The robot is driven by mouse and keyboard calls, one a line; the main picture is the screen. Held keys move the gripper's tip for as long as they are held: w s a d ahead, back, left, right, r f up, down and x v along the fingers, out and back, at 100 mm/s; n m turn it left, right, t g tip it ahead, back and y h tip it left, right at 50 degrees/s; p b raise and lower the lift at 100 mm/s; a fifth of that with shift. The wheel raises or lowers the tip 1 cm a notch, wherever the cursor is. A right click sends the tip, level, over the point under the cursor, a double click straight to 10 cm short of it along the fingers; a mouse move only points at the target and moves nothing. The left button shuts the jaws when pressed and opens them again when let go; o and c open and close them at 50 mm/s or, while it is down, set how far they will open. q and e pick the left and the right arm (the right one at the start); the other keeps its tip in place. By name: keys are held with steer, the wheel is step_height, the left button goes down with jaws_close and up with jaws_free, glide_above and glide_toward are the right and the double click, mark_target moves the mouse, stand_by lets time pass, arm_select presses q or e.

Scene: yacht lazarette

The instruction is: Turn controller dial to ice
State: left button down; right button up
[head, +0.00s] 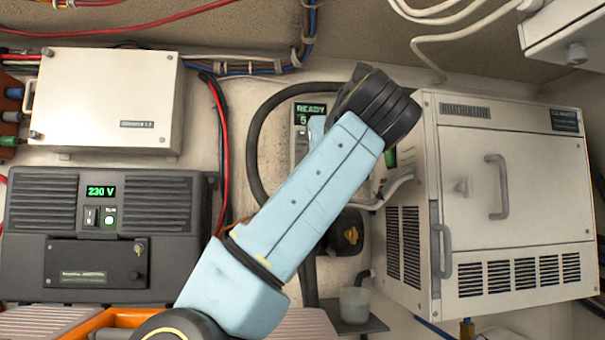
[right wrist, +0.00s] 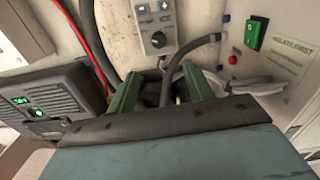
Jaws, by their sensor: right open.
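The controller (right wrist: 140,24) is a pale box on the wall at the top of the right wrist view. Its dark round dial (right wrist: 158,40) sits near the box's lower end, with ICE lettering above it. The dial's exact pointing is too small to tell. My right gripper (right wrist: 161,73) has two green fingers, spread open with nothing between them. The fingertips appear below the dial in the picture, apart from it. In the head view the controller (head: 299,147) shows a green READY display, and an arm of mine hides most of it, including the dial. My left gripper is not in view.
A white cabinet (head: 465,150) stands right of the controller; a green rocker switch (right wrist: 253,35) is on its side. A grey hose (right wrist: 185,55) runs close by the right finger. A dark 230 V unit (head: 60,205) and a white box (head: 105,95) are at left.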

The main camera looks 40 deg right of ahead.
arm_select(q)
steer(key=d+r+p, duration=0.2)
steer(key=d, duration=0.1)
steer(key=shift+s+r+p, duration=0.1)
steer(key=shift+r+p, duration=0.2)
steer(key=shift+p, duration=0.1)
arm_select(e)
steer(key=x, duration=1.3)
steer(key=shift+w, duration=0.15)
steer(key=shift+f, duration=0.1)
steer(key=c, duration=1)
